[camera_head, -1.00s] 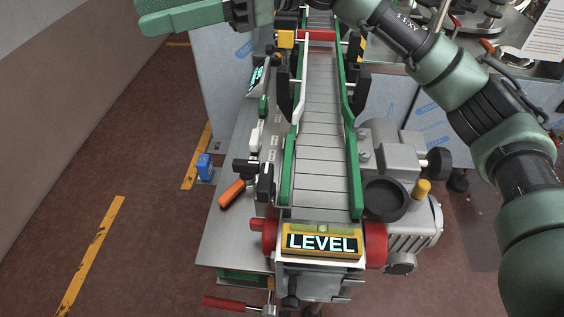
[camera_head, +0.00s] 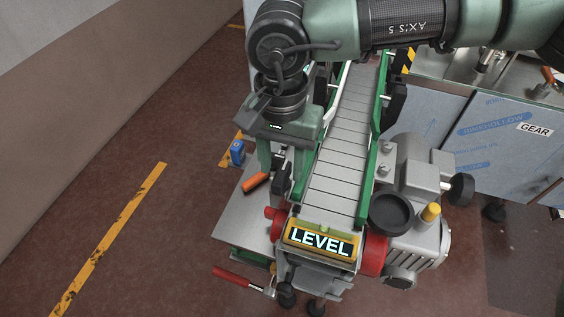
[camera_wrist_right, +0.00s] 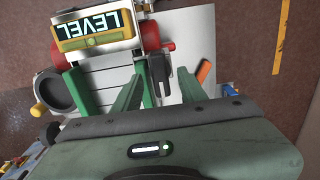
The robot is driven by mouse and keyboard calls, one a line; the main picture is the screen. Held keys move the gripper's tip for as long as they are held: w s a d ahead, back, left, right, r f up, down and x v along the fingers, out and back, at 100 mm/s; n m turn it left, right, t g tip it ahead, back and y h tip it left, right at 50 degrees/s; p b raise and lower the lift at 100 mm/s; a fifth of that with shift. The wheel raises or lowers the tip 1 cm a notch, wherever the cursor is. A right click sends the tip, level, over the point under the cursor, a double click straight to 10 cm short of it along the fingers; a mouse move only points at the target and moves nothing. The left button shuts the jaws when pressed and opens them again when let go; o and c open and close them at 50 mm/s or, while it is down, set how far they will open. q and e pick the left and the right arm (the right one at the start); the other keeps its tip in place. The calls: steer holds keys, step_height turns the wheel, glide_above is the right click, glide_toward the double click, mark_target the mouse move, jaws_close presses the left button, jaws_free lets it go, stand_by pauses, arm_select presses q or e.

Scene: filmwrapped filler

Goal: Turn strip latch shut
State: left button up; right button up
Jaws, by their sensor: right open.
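My right gripper (camera_head: 284,168) comes down over the left side of the conveyor, near its front end. It is open, with its two green fingers apart. In the right wrist view the gripper (camera_wrist_right: 158,88) has a black upright lever piece (camera_wrist_right: 158,75) between its fingers, apparently the latch. In the head view this black piece (camera_head: 279,182) is partly covered by the fingers; I cannot tell whether they touch it. An orange handle (camera_head: 255,183) lies just left of the gripper, and it also shows in the right wrist view (camera_wrist_right: 205,70). My left gripper is not in view.
The conveyor belt (camera_head: 340,150) runs between green side rails (camera_head: 368,178). A yellow LEVEL sign (camera_head: 319,240) is at its front end. A grey motor (camera_head: 410,165) stands to the right, a red-handled lever (camera_head: 232,276) below left. The floor to the left is open.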

steer(key=shift+f, duration=0.85)
jaws_close()
